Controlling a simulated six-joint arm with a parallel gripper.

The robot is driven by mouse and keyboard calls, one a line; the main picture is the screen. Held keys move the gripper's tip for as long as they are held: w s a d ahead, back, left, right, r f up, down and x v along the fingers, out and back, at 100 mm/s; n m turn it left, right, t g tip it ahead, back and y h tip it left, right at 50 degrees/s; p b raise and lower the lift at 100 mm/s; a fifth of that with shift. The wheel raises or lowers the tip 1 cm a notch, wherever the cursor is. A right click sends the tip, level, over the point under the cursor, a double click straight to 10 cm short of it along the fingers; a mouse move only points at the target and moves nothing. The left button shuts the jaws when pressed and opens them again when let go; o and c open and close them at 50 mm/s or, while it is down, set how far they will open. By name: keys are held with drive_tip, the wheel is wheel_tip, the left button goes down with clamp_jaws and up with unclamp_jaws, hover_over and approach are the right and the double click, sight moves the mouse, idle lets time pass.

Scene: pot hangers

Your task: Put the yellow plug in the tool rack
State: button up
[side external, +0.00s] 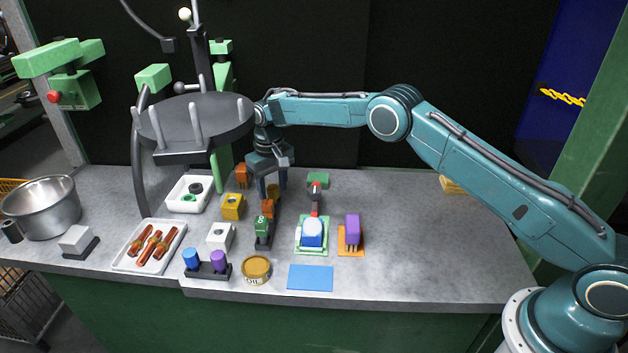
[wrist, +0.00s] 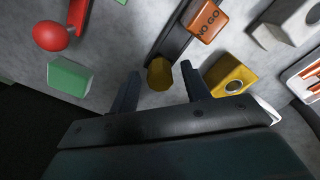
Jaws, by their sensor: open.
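The yellow plug (wrist: 159,75), a short dark-yellow cylinder, shows in the wrist view between and just beyond the fingertips of my gripper (wrist: 157,83). In the side view the plug (side external: 273,191) is partly hidden under my gripper (side external: 272,183). My gripper is open and points down, with a finger on either side of the plug. The plug is at the far end of a dark strip (side external: 264,240) with orange and green blocks. A dark rack (side external: 222,273) at the front bears a blue plug (side external: 191,258) and a purple plug (side external: 218,260). I cannot tell which holder is the tool rack.
A yellow block (side external: 233,207) stands close left of my gripper, with a white block (side external: 220,236) nearer the front. A round tin (side external: 256,270) sits right of the front rack. A grey round hanger plate (side external: 200,118) overhangs the bench.

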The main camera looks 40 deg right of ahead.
wheel_tip(320, 180, up, 12)
idle(0.6)
drive_tip(key=shift+r, duration=0.1)
idle(0.4)
wheel_tip(320, 180, up, 13)
drive_tip(key=t, duration=0.1)
hover_over(273, 187)
drive_tip(key=s+d, duration=0.3)
drive_tip(key=s, duration=0.4)
drive_tip(key=s+d+r+t, duration=0.1)
drive_tip(key=s+d+r, duration=0.1)
drive_tip(key=s+r, duration=0.3)
drive_tip(key=s+d+r+t, duration=0.1)
drive_tip(key=s+d+r, duration=0.1)
drive_tip(key=s, duration=0.6)
drive_tip(key=s+d+f+t, duration=0.1)
drive_tip(key=s+f, duration=0.2)
drive_tip(key=s, duration=1)
drive_tip(key=s+d+f+t, duration=0.1)
drive_tip(key=s+d+f, duration=0.1)
drive_tip(key=s, duration=1.1)
drive_tip(key=shift+s+f+t, duration=0.15)
drive_tip(key=shift+f+t, duration=0.15)
drive_tip(key=shift+f, duration=0.5)
